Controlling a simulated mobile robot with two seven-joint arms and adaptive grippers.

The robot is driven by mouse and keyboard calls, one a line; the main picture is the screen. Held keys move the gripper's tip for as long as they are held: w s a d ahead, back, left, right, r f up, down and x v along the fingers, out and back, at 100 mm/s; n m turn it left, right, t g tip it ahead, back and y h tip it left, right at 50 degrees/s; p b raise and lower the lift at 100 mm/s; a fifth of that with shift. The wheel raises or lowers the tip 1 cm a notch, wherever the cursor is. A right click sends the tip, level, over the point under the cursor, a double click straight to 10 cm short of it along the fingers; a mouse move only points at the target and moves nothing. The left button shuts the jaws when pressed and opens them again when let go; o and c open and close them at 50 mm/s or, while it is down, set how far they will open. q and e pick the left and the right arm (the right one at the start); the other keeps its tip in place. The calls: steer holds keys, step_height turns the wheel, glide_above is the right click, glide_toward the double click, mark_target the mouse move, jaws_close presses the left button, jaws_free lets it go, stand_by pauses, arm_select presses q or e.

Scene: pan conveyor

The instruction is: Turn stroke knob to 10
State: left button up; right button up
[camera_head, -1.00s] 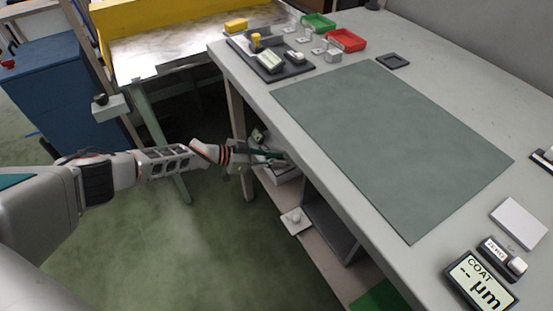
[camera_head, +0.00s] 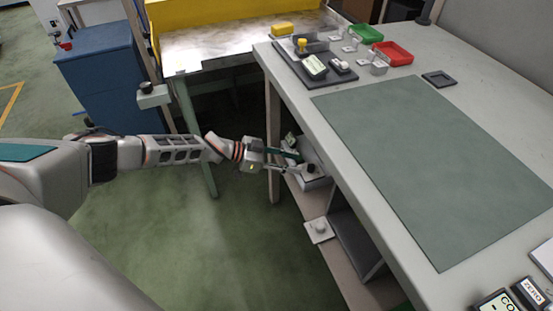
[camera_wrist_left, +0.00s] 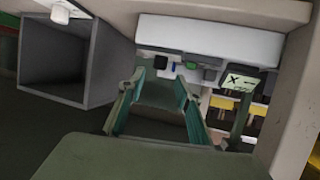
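My left gripper (camera_head: 284,163) reaches under the near edge of the workbench. In the left wrist view its two green fingers (camera_wrist_left: 160,88) stand apart with nothing between them. Ahead of them is a pale control box (camera_wrist_left: 210,45) with a black knob (camera_wrist_left: 160,62) and several small dark controls. A small display (camera_wrist_left: 241,82) is to their right. In the head view a grey box (camera_head: 314,183) with a dark knob (camera_head: 310,168) is just right of the gripper, partly hidden by the bench. No stroke label or dial number is readable. My right gripper is not in view.
The workbench top (camera_head: 345,165) overhangs the gripper. A lower shelf holds a small white box (camera_head: 319,230). In the wrist view a grey open bin (camera_wrist_left: 62,60) is at the left. A box with a black knob (camera_head: 147,88) stands near the blue cabinet (camera_head: 105,75).

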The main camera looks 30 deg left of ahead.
arm_select(q)
steer(key=v, duration=0.6)
steer(key=shift+s, duration=0.15)
steer(key=shift+a, duration=0.1)
